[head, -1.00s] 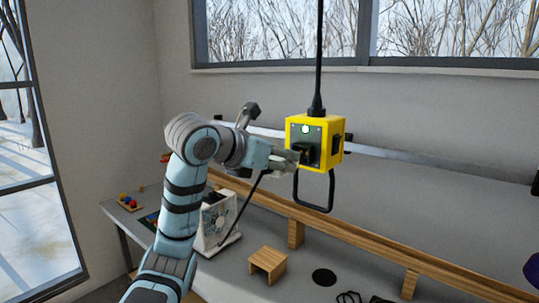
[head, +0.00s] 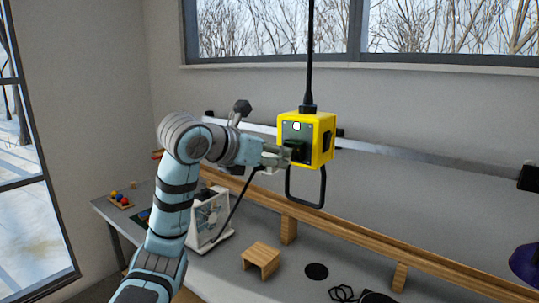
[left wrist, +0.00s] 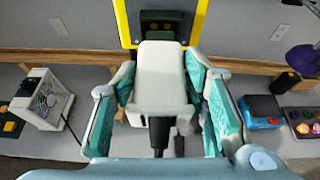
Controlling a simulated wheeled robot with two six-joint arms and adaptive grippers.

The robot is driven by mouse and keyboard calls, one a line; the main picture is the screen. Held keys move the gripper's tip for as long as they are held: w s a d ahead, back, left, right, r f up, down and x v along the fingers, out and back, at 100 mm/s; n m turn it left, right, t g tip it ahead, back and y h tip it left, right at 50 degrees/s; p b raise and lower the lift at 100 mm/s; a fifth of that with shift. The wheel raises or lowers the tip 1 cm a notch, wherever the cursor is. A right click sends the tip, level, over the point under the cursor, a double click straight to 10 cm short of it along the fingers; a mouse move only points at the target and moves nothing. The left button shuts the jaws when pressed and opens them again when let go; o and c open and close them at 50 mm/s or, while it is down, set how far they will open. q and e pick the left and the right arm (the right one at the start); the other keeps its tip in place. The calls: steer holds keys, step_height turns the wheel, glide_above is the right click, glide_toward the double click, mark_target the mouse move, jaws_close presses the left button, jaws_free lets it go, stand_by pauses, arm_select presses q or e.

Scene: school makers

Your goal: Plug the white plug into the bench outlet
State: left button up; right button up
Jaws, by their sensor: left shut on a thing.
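The bench outlet is a yellow box (head: 321,140) hanging on a black cable, with a dark socket face and a small pale light (head: 296,126). Its yellow frame and dark face (left wrist: 160,17) also show in the left wrist view. My left gripper (head: 276,156) is at the socket face, its fingers shut on the white plug (left wrist: 160,75). The plug's front end overlaps the lower socket face; I cannot tell whether it touches or is inside. A dark cord (left wrist: 158,135) leaves the plug's rear. In the head view my fingers mostly hide the plug. My right gripper is not in view.
A black loop handle (head: 305,188) hangs under the box. Below are a wooden rail (head: 345,232), a small wooden stand (head: 261,257), a white fan unit (head: 209,217) and a black disc (head: 317,271) on the grey bench. A purple lamp (head: 525,262) is at the right.

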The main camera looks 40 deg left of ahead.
arm_select(q)
steer(key=shift+w+p, duration=1.15)
steer(key=shift+w, duration=0.1)
stand_by(0.4)
steer(key=o, duration=1.4)
steer(key=shift+s, duration=0.1)
